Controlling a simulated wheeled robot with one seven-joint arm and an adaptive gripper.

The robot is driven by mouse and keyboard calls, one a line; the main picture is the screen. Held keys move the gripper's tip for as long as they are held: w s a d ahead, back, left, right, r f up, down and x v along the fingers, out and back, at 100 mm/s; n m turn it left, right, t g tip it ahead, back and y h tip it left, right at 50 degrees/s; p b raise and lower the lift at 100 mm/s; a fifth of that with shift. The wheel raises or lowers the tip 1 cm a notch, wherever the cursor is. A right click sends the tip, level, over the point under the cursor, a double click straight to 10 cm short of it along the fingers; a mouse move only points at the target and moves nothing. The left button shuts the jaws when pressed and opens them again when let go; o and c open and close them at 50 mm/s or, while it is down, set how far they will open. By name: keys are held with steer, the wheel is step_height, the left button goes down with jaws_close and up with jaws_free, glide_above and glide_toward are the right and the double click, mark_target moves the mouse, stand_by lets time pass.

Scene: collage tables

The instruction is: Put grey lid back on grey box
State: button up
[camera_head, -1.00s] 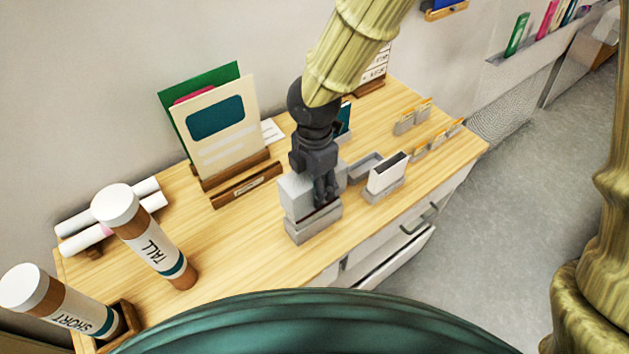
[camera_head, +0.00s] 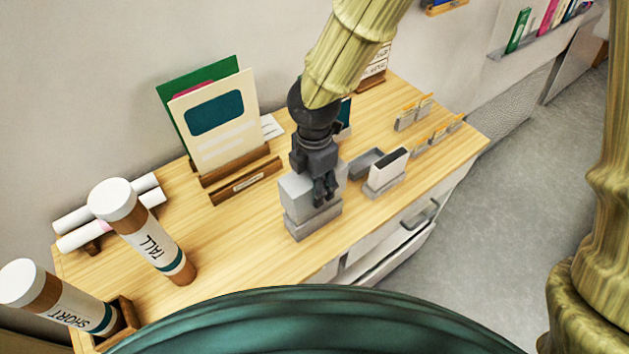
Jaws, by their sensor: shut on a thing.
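My gripper (camera_head: 322,190) points down over the table and is shut on the grey lid (camera_head: 297,195), a tall blocky grey cap. The lid sits upright over the grey box (camera_head: 313,225), which stands on the wooden table. No clear gap shows between lid and box now. The fingers hide part of the lid's front and right side, so I cannot tell if it is fully seated.
A white card box in a grey holder (camera_head: 386,178) and a small grey tray (camera_head: 368,162) stand close to the right. A wooden stand with folders (camera_head: 225,130) is behind left. TALL (camera_head: 155,245) and SHORT (camera_head: 60,305) tubes are at left.

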steer(key=shift+f+b, duration=0.9)
steer(key=shift+f, duration=0.9)
steer(key=o, duration=1.1)
step_height(320, 180, up, 12)
steer(key=shift+f, duration=0.1)
